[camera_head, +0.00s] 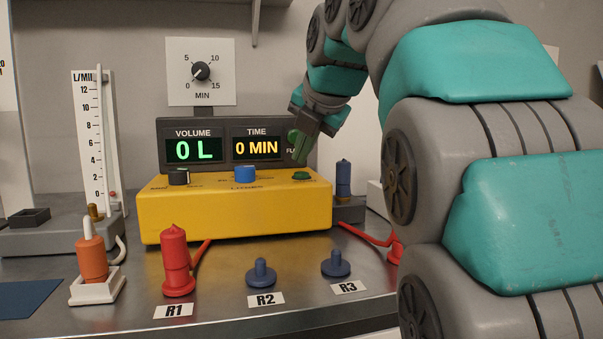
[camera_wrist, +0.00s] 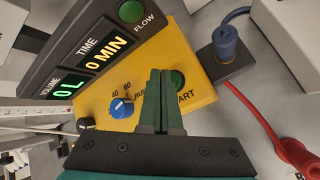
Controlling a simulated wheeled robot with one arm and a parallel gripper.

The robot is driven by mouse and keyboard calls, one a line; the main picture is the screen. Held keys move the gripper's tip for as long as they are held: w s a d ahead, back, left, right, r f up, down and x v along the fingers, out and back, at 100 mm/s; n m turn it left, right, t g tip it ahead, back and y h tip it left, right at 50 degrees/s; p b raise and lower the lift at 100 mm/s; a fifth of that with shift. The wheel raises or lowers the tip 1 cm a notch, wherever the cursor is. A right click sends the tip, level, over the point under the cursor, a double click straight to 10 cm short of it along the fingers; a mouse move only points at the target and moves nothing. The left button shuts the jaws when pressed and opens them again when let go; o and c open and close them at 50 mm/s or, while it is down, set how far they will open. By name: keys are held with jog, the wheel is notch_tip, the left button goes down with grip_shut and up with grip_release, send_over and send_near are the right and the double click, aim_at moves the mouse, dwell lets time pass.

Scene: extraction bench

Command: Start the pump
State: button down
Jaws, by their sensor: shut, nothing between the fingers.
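The yellow pump (camera_head: 240,212) stands on the bench with a dark display panel above it. The panel's volume display (camera_head: 194,150) reads 0 L and its time display (camera_head: 257,148) reads 0 MIN. A green button (camera_head: 301,176) is on the right of the pump's top; in the wrist view the green button (camera_wrist: 178,79) has lettering ending in "ART" beside it, partly hidden by my fingers. My gripper (camera_head: 299,160) is shut and empty, pointing down just above the button. In the wrist view its fingertips (camera_wrist: 161,72) overlap the button's left side; I cannot tell whether they touch it.
A blue knob (camera_head: 245,174) and a black knob (camera_head: 179,177) sit left of the button. A green FLOW lamp (camera_wrist: 131,12) is on the panel. A blue connector (camera_head: 343,178) stands right of the pump. A red fitting (camera_head: 175,262) stands at R1; R2 and R3 hold blue posts.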

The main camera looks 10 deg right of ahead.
aim_at(303, 174)
jog(key=shift+f+b, duration=0.8)
jog(key=shift+b, duration=0.4)
dwell(1.3)
jog(key=shift+r, duration=0.1)
jog(key=shift+r+p, duration=0.4)
jog(key=shift+r, duration=0.35)
jog(key=shift+r+p, duration=1.7)
jog(key=shift+r, duration=0.75)
